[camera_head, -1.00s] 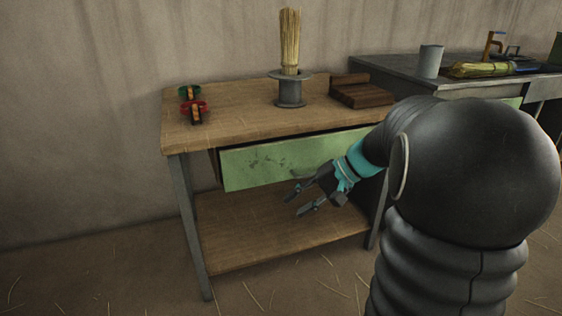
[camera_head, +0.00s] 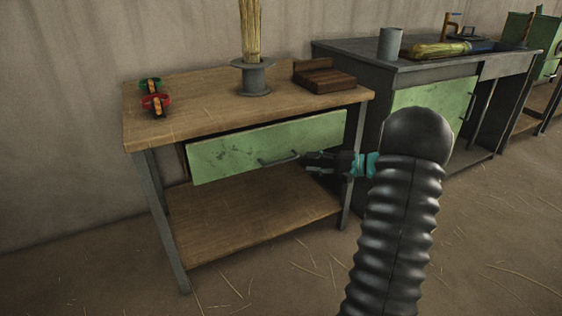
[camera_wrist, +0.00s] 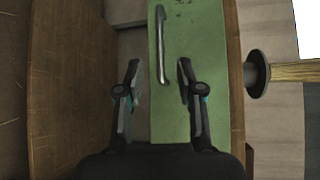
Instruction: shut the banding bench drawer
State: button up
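The banding bench (camera_head: 200,118) has a wooden top and a green drawer (camera_head: 230,150) under it. The drawer stands out from the bench, with a dark gap above its front and its side showing at the left. A grey bar handle (camera_head: 279,160) is on the drawer front. My gripper (camera_head: 308,162) is in front of the drawer's right part, just right of the handle. The handle (camera_wrist: 162,45) lies ahead of the fingertips there, on the green front (camera_wrist: 205,45). I cannot tell whether the gripper touches the drawer.
A grey bench (camera_head: 350,50) stands at the right. The floor in front is clear.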

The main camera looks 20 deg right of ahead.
aim_at(284, 161)
jog(key=x, duration=1)
jog(key=shift+w+a+p, duration=0.1)
jog(key=shift+a+p, duration=0.15)
jog(key=shift+p, duration=0.05)
grip_shut()
